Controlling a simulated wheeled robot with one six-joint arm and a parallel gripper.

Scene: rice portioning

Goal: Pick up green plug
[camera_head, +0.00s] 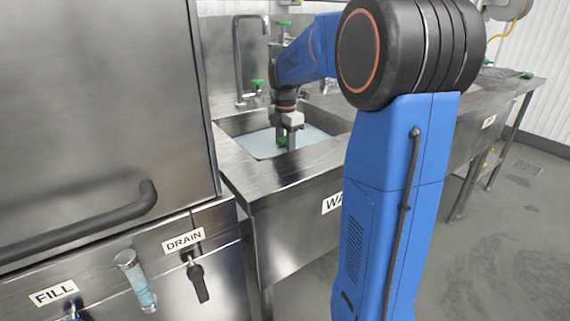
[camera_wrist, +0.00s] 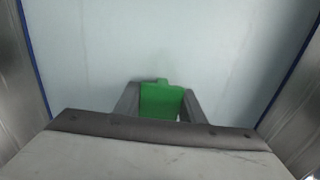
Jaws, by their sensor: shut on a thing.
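The green plug (camera_wrist: 162,101) is between the two fingers of my gripper (camera_wrist: 160,105) in the wrist view. The fingers press on it from both sides, and its lower part is hidden by the gripper body. In the head view my gripper (camera_head: 290,137) points down into the sink basin, and a bit of the green plug (camera_head: 281,139) shows beside the fingers. The sink basin (camera_head: 235,125) holds pale bluish water. I cannot tell whether the plug touches the basin floor.
A tall curved faucet (camera_head: 238,60) and a green-handled tap (camera_head: 257,83) stand behind the basin. A large steel machine (camera_head: 95,90) with a dark bar handle (camera_head: 90,225) is at the left. A steel counter (camera_head: 480,105) extends right.

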